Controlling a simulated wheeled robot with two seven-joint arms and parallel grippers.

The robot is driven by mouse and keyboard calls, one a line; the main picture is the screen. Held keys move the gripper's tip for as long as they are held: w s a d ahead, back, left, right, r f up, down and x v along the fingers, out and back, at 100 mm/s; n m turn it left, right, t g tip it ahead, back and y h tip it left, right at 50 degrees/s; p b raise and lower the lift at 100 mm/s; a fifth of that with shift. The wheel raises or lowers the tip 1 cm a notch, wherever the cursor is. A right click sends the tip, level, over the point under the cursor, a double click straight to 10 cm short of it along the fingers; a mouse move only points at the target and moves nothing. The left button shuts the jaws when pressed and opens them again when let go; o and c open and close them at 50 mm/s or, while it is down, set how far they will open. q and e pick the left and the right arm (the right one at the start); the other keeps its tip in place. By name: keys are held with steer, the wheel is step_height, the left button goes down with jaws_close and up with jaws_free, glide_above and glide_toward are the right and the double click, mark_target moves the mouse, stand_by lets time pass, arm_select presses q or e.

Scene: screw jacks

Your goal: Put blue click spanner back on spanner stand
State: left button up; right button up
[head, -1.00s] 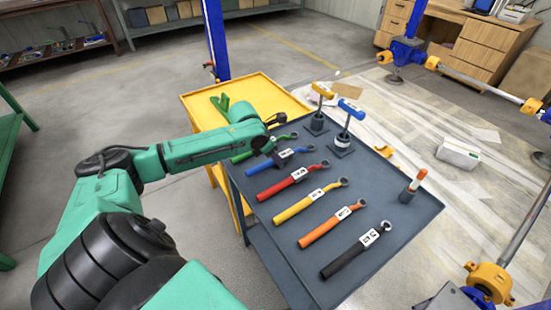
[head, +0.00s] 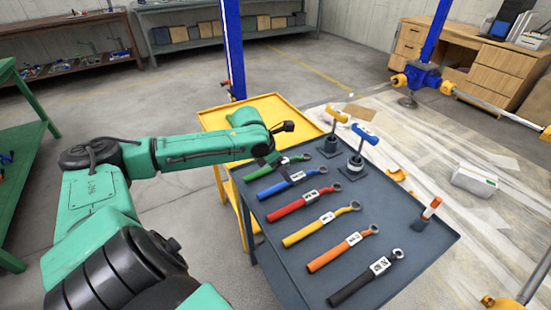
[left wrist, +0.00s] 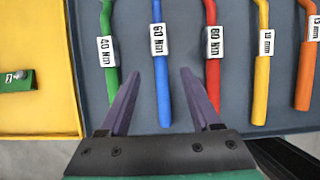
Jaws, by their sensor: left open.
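The blue click spanner (head: 272,190) lies on the dark grey tray top between the green and red spanners. In the left wrist view the blue spanner (left wrist: 162,98) carries a white 60 Nm label, and its handle runs between my fingers. My left gripper (left wrist: 160,74) is open, with one finger on each side of the handle in the picture. I cannot tell its height over the handle. In the head view my left gripper (head: 270,161) is at the tray's left edge, partly hidden by its own wrist. I cannot single out a separate spanner stand. My right gripper is not in view.
Green (head: 260,173), red (head: 290,208), yellow (head: 305,235), orange (head: 330,256) and black (head: 355,285) spanners lie in a row. A yellow cart (head: 283,107) adjoins the tray.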

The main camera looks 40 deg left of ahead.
arm_select(q)
steer(key=d+p+v, duration=0.1)
steer(key=v, duration=0.5)
steer(key=shift+a+r, duration=0.2)
steer(key=shift+a, duration=0.25)
steer(key=shift+s, duration=0.1)
